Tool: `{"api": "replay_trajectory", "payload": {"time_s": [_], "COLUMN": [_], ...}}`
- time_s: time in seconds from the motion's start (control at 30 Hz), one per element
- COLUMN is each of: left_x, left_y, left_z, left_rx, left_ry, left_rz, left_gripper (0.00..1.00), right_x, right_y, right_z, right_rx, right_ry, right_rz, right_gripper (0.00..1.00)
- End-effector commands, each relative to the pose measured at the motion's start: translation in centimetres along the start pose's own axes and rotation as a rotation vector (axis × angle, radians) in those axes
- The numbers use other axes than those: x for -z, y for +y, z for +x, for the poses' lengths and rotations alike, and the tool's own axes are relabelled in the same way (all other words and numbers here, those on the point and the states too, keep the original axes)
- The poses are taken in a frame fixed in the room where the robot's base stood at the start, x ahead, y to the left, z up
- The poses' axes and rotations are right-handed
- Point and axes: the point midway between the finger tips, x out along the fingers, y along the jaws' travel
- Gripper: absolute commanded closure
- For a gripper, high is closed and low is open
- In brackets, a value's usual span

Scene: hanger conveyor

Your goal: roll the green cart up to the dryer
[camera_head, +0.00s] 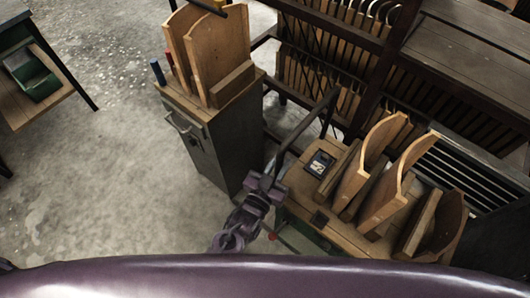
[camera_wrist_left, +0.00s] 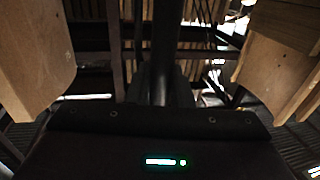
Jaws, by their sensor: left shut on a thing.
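The green cart has a wooden top (camera_head: 335,238) with curved plywood pieces standing on it, at the lower right of the head view. A bit of its green side (camera_head: 297,240) shows below the top. A dark handle bar (camera_head: 308,122) rises at its left end. My left gripper (camera_head: 268,180) is shut on the lower end of this bar. The left wrist view shows a dark bar (camera_wrist_left: 162,62) running away from the gripper between wooden panels. I cannot tell for sure which dark structure is the dryer. My right gripper is not in view.
A grey cabinet (camera_head: 212,150) with plywood pieces on top stands close left of the cart. A dark rack (camera_head: 365,35) with hangers is behind. Dark slatted metal (camera_head: 470,178) lies close at the right. Open concrete floor (camera_head: 100,160) is at the left.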

Motion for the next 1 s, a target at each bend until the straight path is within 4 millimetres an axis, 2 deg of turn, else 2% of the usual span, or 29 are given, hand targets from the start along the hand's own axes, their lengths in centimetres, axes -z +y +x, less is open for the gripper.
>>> {"api": "replay_trajectory", "payload": {"time_s": [0.03,0.1,0.3,0.6,0.93,0.97,1.0], "left_x": [0.0,0.0,0.0,0.0,0.0,0.0,0.0], "left_y": [1.1,2.0,3.9,5.2,5.5,5.5,5.5], "left_z": [-0.2,-0.4,-0.8,-1.0,-1.1,-1.1,-1.1], "left_rx": [-0.004,-0.004,-0.003,-0.004,-0.009,-0.01,-0.011], "left_ry": [0.0,-0.001,-0.001,0.001,0.0,0.0,0.0], "left_rz": [-0.006,-0.005,-0.003,-0.003,-0.005,-0.006,-0.006], "left_gripper": [1.0,1.0,1.0,1.0,1.0,0.79,0.74], "right_x": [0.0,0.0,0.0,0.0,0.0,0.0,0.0], "right_y": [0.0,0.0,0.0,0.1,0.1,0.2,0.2], "right_z": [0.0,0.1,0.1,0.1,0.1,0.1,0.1], "right_rx": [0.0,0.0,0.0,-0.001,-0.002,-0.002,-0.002], "right_ry": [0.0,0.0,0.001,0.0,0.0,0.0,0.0], "right_rz": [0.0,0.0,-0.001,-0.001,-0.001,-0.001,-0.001], "right_gripper": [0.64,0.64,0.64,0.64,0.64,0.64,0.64]}}
